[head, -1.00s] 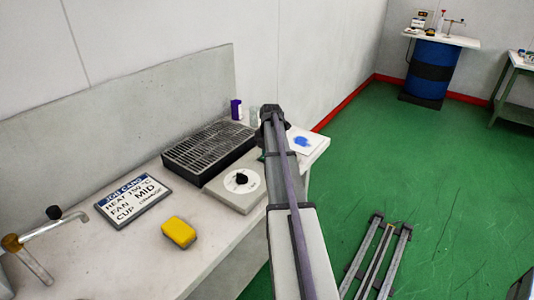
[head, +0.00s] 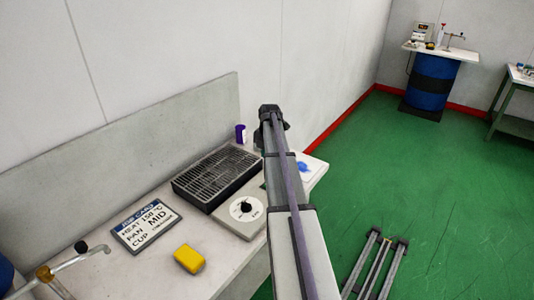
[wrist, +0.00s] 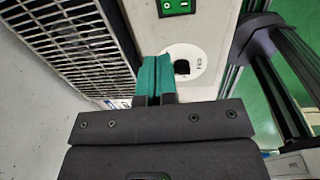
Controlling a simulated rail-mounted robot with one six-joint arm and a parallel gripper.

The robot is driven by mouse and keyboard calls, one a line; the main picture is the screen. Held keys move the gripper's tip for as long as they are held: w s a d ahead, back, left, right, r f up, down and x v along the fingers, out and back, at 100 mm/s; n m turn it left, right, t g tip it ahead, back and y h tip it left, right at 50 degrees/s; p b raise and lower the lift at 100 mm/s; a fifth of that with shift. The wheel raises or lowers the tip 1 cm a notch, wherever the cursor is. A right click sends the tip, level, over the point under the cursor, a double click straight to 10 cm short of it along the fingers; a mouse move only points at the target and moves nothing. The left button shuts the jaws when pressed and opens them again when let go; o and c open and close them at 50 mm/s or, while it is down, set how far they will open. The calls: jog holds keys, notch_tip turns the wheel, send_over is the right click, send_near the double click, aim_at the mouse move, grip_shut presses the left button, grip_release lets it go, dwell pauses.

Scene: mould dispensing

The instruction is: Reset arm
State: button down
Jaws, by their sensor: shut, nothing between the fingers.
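My gripper (wrist: 156,77) shows in the wrist view as two teal fingers pressed together, with nothing between them. It appears over the white control panel of the hot-air unit, beside the black dial (wrist: 181,67) and right of the metal grille (wrist: 72,30). I cannot tell its height above the panel. In the head view my raised arm hides the gripper. The unit's grille (head: 215,175) and dial (head: 245,207) sit on the bench, left of my arm.
On the bench (head: 135,280) are a job card (head: 146,226), a yellow sponge (head: 189,259), a purple container (head: 240,133) and a bent metal tap (head: 70,262). A blue drum table (head: 432,85) and a green-framed table (head: 500,110) stand far off.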

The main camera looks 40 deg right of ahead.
jog(key=s+a+m, duration=0.6)
jog(key=a+m, duration=0.1)
jog(key=a, duration=0.7)
jog(key=s+a+m, duration=0.6)
jog(key=s+a, duration=0.1)
jog(key=a, duration=0.7)
jog(key=s+a+m+g, duration=0.1)
jog(key=s+a+m, duration=0.5)
jog(key=a, duration=0.8)
jog(key=shift+s+a+m, duration=0.2)
jog(key=shift+s+m, duration=0.15)
jog(key=shift+m, duration=0.45)
